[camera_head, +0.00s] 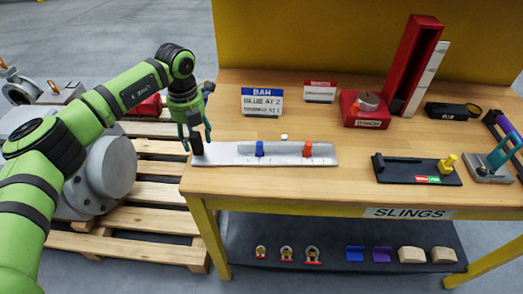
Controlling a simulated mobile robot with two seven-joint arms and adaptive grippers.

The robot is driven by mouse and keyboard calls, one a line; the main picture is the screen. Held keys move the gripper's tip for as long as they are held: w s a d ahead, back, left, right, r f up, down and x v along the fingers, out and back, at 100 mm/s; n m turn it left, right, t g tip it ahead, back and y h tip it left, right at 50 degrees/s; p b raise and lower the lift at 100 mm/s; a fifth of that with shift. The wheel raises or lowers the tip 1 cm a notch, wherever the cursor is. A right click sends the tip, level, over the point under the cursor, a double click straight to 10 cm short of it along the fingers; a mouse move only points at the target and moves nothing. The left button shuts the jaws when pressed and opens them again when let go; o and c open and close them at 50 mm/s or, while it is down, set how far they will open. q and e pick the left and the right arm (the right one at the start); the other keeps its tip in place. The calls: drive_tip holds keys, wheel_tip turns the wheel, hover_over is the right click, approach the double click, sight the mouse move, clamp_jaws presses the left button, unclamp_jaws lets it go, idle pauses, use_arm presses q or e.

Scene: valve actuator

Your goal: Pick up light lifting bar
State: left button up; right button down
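A long pale grey bar-like plate (285,160) lies along the front left of the wooden table, with a blue piece (260,149) and a red-orange piece (307,150) standing on it. It may be the light lifting bar, but I cannot tell for sure. A small black block (196,143) stands at its left end. My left gripper (196,141) points down over that end, its two fingers apart on either side of the black block. I cannot see clearly whether they touch it. My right gripper is not in view.
Label signs (262,102), a red box (365,108) and a tall red holder (415,62) stand behind. A black fixture (415,168) with a yellow knob sits to the right. A lower shelf (330,240) holds small parts. A pallet (160,190) with grey machinery lies left.

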use_arm(q)
drive_tip(key=r, duration=0.5)
drive_tip(key=w+r, duration=0.1)
drive_tip(key=r, duration=0.2)
drive_tip(key=shift+a+r, duration=0.35)
drive_tip(key=shift+a, duration=0.05)
wheel_tip(320, 180, down, 6)
drive_tip(key=shift+r, duration=0.1)
drive_tip(key=f, duration=0.3)
drive_tip(key=d+f, duration=0.1)
drive_tip(key=f, duration=0.1)
drive_tip(key=shift+s+f, duration=0.3)
drive_tip(key=shift+s, duration=0.1)
clamp_jaws()
unclamp_jaws()
drive_tip(key=shift+r, duration=0.15)
